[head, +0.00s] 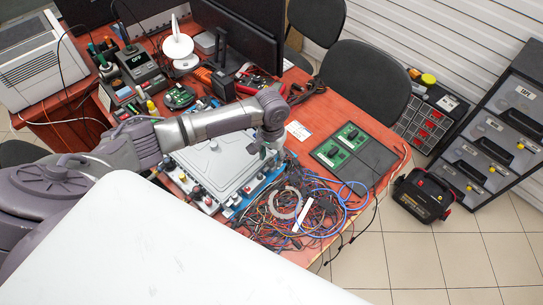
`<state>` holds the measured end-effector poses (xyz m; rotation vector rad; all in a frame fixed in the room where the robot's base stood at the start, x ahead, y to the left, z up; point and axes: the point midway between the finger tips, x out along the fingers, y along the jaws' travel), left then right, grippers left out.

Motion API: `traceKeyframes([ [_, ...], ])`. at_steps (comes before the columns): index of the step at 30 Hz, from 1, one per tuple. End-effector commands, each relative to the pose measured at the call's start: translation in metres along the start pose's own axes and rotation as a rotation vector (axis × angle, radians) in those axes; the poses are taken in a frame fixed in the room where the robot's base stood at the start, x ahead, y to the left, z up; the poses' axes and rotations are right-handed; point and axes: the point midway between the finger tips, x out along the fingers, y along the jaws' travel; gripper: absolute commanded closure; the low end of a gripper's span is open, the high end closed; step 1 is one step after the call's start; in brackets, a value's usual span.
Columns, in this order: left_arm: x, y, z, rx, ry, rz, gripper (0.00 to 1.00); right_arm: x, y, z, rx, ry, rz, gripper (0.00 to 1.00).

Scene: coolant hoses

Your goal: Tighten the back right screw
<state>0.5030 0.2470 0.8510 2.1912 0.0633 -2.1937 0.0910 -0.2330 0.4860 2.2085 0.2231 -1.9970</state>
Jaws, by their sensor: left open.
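A flat light-grey plate or box lid (208,168) lies on the red-brown workbench in the middle of the head view. Small fittings with dark, red and blue parts line its front and right edges. A small round feature shows on its top. My left arm reaches over the plate from the left, and my left gripper (268,147) points down near its back right corner. The gripper is open, with nothing seen between its fingers. The arm and gripper cover the back right area, so I cannot make out the screw there or tell whether the gripper touches anything. My right gripper is not in view.
A tangle of wires (300,212) covers the bench right of the plate. Green circuit boards (340,145) lie on a dark mat behind it. A monitor (238,42) and a soldering station (140,65) stand at the back. A black chair (366,80) stands beyond the bench.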

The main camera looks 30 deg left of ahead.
Motion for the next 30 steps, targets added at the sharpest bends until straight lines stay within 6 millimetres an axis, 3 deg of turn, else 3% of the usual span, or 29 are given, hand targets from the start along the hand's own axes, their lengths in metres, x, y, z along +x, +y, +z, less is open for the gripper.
traceKeyframes([
  [12,0.011,0.000,0.000,0.001,0.001,0.000,0.54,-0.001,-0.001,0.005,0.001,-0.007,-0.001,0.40],
  [14,0.011,0.000,0.000,0.001,0.001,0.000,0.61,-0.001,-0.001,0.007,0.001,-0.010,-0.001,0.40],
  [21,0.011,0.000,0.000,0.001,0.001,0.000,1.00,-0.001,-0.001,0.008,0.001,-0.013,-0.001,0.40],
  [30,0.010,0.000,0.000,0.016,0.001,0.000,1.00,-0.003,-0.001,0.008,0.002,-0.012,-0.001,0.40],
])
